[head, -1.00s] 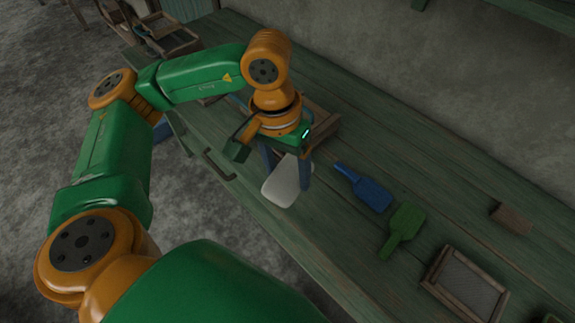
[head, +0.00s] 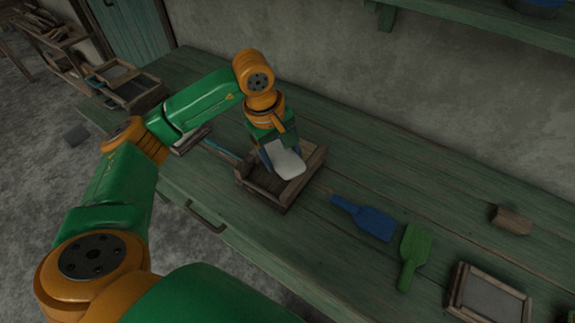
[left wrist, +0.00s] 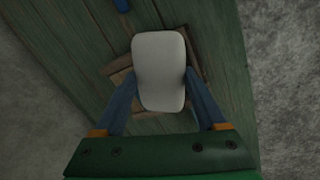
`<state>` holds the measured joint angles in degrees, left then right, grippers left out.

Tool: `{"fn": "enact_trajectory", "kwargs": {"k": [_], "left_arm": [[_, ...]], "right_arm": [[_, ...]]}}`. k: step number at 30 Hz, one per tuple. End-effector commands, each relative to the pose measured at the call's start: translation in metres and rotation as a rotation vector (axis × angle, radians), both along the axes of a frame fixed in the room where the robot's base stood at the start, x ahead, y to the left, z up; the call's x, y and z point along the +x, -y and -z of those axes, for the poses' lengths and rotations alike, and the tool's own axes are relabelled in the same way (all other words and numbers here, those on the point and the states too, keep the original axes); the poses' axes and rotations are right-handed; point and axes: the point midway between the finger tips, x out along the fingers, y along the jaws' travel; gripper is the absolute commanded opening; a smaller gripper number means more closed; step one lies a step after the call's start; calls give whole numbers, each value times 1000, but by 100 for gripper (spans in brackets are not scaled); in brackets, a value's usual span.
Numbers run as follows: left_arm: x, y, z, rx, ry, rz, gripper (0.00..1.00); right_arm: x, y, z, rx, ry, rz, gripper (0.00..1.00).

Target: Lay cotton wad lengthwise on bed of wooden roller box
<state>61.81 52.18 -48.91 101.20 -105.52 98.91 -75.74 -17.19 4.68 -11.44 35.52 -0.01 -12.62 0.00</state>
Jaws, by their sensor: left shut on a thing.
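The cotton wad (head: 287,163) is a white, rounded, oblong pad. My left gripper (head: 272,158) is shut on it, and in the head view the wad shows over the wooden roller box (head: 284,194). In the left wrist view the wad (left wrist: 161,72) sits between the two blue fingers of my left gripper (left wrist: 160,90) and hides most of the box (left wrist: 120,70) below. The box is a brown open frame with a slatted bed on the green bench. I cannot tell whether the wad touches the bed. My right gripper is not in view.
A blue paddle (head: 368,219), a green paddle (head: 412,257) and a framed screen (head: 489,296) lie right of the box on the bench (head: 400,160). A small wooden block (head: 511,219) lies farther back. Bare bench lies behind the box.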

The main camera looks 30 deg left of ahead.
Motion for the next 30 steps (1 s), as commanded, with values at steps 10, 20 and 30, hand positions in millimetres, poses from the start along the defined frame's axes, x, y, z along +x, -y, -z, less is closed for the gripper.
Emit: {"fn": "enact_trajectory", "kwargs": {"k": [10,20,30], "left_arm": [[17,-46,23,-7,19,-389,46],[16,-46,68,-7,19,-388,46],[17,-45,95,-7,20,-386,46]], "right_arm": [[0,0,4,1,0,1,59],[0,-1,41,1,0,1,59],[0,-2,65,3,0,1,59]]}}
